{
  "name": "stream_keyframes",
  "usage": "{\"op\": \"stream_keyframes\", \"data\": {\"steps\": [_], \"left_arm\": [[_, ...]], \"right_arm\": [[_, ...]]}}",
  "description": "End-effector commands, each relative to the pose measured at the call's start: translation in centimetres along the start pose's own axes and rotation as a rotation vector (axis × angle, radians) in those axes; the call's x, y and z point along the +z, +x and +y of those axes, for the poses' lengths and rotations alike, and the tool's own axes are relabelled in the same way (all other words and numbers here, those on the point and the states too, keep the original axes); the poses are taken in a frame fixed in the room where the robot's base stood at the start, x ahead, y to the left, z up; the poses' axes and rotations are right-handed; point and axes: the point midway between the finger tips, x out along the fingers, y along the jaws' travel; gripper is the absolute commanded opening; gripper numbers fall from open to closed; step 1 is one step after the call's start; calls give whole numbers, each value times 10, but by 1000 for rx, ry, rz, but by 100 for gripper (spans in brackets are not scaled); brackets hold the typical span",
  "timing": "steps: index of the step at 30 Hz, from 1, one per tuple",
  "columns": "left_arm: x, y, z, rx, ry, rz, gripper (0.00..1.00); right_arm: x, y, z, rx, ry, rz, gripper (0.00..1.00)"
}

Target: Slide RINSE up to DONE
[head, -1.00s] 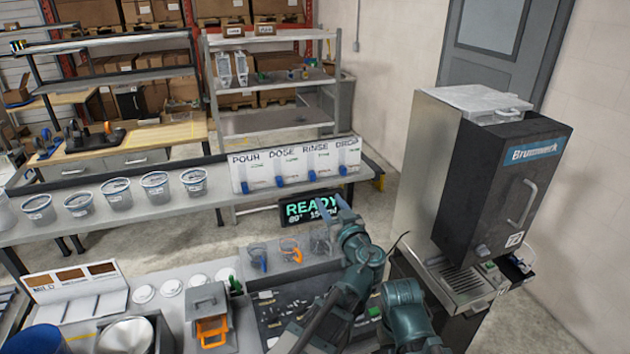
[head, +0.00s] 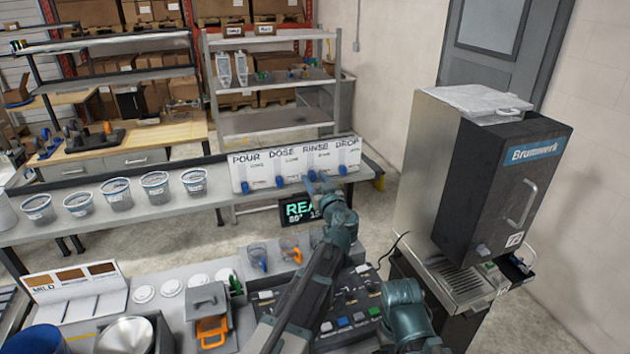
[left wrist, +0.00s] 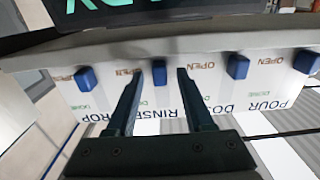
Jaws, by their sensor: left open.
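The white panel (head: 295,163) on the rear shelf carries POUR, DOSE, RINSE and DROP labels, each with a blue slider. My left gripper (head: 318,182) is open in front of the RINSE column. In the left wrist view the panel appears upside down, and the RINSE slider (left wrist: 160,72) sits between my gripper's two spread fingers (left wrist: 160,95), level with an orange OPEN mark. Whether the fingers touch it I cannot tell. The green DONE mark lies farther up the panel from OPEN. My right gripper is out of view; part of its arm shows at lower right.
The DROP slider (left wrist: 86,78) and DOSE slider (left wrist: 238,66) flank the fingers closely. The dark READY display (head: 298,209) stands below the panel, partly hidden by my arm. Cups (head: 154,187) line the shelf to the left. A coffee machine (head: 500,190) stands at right.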

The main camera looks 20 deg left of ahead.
Motion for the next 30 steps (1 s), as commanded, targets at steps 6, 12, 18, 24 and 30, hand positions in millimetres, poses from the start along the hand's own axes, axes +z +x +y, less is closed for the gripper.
{"op": "stream_keyframes", "data": {"steps": [6, 12, 18, 24, 30], "left_arm": [[0, 0, 0, 0, 0, 0, 38], [0, 0, 0, 0, 0, 0, 2], [0, 0, 0, 0, 0, 0, 0], [0, 0, 0, 0, 0, 0, 0], [0, 0, 0, 0, 0, 0, 0]], "right_arm": [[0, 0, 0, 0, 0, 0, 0], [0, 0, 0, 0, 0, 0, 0], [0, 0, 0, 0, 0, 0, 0], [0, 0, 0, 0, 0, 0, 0], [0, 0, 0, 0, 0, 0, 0]]}}
